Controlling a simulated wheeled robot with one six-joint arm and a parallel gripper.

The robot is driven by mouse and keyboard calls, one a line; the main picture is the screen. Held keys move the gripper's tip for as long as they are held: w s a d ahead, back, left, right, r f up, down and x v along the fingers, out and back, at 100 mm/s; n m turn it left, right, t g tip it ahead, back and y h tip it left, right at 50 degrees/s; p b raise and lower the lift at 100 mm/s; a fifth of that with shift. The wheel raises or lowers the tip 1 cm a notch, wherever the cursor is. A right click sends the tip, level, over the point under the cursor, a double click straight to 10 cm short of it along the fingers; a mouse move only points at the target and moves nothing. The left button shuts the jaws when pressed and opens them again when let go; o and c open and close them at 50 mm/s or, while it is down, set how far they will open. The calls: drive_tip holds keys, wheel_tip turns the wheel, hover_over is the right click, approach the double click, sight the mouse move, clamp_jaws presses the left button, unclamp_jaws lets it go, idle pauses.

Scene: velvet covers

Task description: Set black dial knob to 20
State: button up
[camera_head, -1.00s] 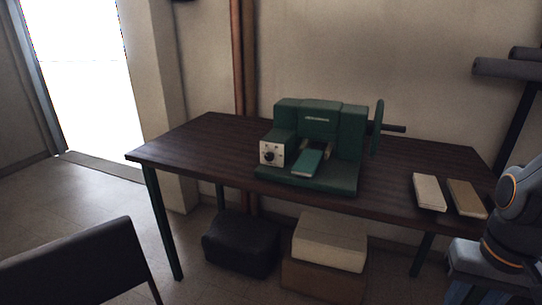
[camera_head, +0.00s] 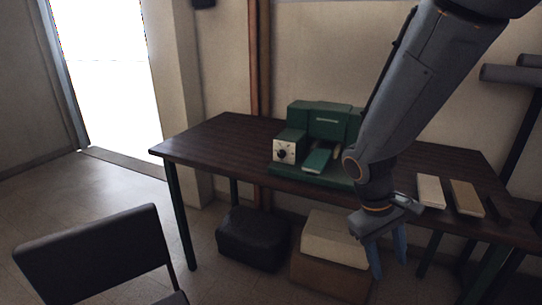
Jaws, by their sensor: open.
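The black dial knob (camera_head: 281,154) sits on a white square plate (camera_head: 290,147) on the left front of a green machine (camera_head: 303,113). The machine stands on the dark wooden table. The knob's setting and the dial's numbers are too small to read. My gripper (camera_head: 389,266) points down in front of the table's front edge, to the right of and lower in the picture than the knob. Its two blue fingers are apart with nothing between them. My arm hides the right part of the machine.
Two pale blocks (camera_head: 431,191) (camera_head: 466,197) lie on the table (camera_head: 214,144) at the right. A black chair (camera_head: 95,255) stands at the front left. A dark bundle (camera_head: 253,238) and boxes (camera_head: 334,238) are under the table. The table's left part is bare.

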drive_tip(key=w+a+r+n+t+h+p, duration=0.1)
drive_tip(key=w+a+n+t+h, duration=0.15)
drive_tip(key=w, duration=0.45)
drive_tip(key=w+a+r+n+t+h+p, duration=0.1)
drive_tip(key=w+a+n+t+h, duration=0.2)
drive_tip(key=w, duration=0.5)
drive_tip(key=w+a+r+n+t+h+p, duration=0.1)
drive_tip(key=w+n+t+p, duration=0.1)
drive_tip(key=w+n, duration=0.35)
drive_tip(key=n+t+y+p, duration=0.4)
drive_tip(key=n+t, duration=0.2)
drive_tip(key=t, duration=0.5)
approach(281, 155)
drive_tip(key=shift+x, duration=4.3)
drive_tip(key=shift+a, duration=0.1)
drive_tip(key=c, duration=1)
drive_tip(key=shift+c, duration=0.2)
